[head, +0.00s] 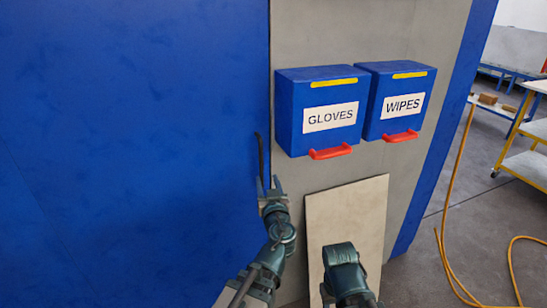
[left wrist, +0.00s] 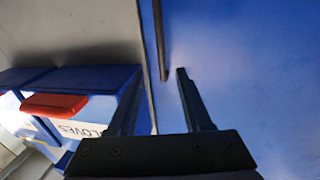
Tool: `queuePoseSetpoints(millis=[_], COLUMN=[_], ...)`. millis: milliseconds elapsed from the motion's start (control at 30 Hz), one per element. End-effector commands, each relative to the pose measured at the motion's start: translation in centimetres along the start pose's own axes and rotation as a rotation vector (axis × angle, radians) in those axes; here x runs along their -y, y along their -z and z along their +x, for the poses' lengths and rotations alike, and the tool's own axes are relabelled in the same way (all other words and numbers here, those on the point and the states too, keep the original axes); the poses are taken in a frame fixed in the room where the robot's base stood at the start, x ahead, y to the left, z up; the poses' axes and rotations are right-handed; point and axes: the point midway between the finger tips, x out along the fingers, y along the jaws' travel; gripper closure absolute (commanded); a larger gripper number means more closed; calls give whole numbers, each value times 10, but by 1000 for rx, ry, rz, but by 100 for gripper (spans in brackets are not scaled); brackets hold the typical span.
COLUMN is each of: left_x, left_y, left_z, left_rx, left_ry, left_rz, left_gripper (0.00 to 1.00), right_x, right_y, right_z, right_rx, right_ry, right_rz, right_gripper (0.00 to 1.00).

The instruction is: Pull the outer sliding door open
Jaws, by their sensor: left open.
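The outer sliding door (head: 135,130) is a large blue panel filling the left of the head view. It also fills the right of the left wrist view (left wrist: 255,75). A thin dark upright handle (head: 261,158) stands near its right edge. My left gripper (head: 270,184) is open at the handle's lower end. In the left wrist view, the handle (left wrist: 160,40) comes down from the top, and its end shows between the fingertips of the open gripper (left wrist: 160,72). Contact is not visible. Part of my right arm shows at the lower middle; its fingers do not show.
A blue GLOVES box (head: 318,108) and a blue WIPES box (head: 398,100) hang on the grey wall (head: 430,60), right of the door edge. A pale board (head: 345,210) leans below them. A yellow hose (head: 447,240) lies on the floor at right.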

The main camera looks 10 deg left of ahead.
Motion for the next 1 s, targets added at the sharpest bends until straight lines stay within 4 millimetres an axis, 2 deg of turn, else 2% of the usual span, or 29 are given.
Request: queuePoseSetpoints(millis=[167,267,500,700,833,1000], left_x=[0,-1,-1,-1,0,0], left_y=[0,0,0,0,0,0], left_z=[8,23,74,109,125,136], left_rx=[0,1,1,1,2,2], left_ry=[2,3,5,4,3,3], left_rz=[0,0,1,1,1,1], left_gripper=[50,50,50,50,50,50], right_x=[0,0,0,0,0,0], right_y=[0,0,0,0,0,0], right_z=[0,0,0,0,0,0], right_rx=[0,0,0,0,0,0], right_ry=[0,0,0,0,0,0], right_rz=[0,0,0,0,0,0], right_gripper=[50,50,50,50,50,50])
